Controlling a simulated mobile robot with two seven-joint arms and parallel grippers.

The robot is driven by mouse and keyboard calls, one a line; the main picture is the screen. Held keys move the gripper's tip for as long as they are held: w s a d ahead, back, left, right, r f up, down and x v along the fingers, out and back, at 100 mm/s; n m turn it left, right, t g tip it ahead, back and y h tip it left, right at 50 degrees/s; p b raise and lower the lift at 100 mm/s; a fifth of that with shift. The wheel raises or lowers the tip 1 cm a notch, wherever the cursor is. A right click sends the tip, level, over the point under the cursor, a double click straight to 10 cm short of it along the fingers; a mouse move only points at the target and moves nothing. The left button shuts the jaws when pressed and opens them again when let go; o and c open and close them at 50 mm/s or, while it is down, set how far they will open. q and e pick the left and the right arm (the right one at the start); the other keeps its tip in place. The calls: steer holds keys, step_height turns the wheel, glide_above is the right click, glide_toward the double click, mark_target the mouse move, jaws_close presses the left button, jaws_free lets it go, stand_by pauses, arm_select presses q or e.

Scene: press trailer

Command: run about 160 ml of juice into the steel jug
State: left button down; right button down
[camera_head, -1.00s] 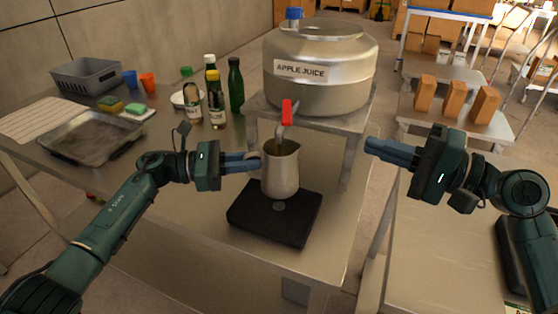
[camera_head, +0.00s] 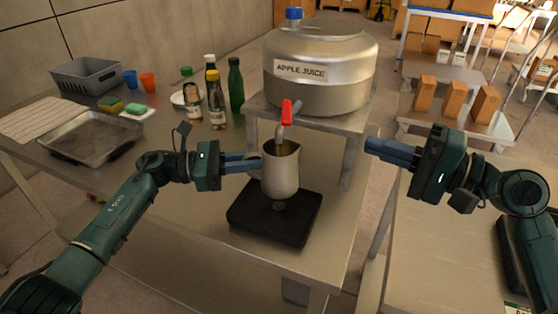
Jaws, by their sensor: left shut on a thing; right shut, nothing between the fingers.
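The steel jug (camera_head: 281,174) is upright under the spout of the apple juice tank (camera_head: 320,80). Its mouth is just below the spout, and something yellowish shows inside it. My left gripper (camera_head: 255,161) is shut on the jug's left side, at its handle. The tap's red lever (camera_head: 287,112) stands up above the spout. The black scale (camera_head: 275,213) is below the jug; I cannot tell whether the jug touches it. My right gripper (camera_head: 372,146) is shut and empty, to the right of the tap and jug. The juice level cannot be read.
The tank stands on a metal stand (camera_head: 352,122). Several bottles (camera_head: 236,85), a metal tray (camera_head: 92,139), a grey basket (camera_head: 87,76), cups and sponges are at the left. Cartons (camera_head: 455,100) stand on a back-right table. The steel table is clear around the scale.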

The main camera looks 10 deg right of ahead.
arm_select(q)
steer(key=shift+r, duration=0.1)
steer(key=a, duration=0.7)
steer(key=shift+a, duration=0.2)
steer(key=shift+w, duration=0.1)
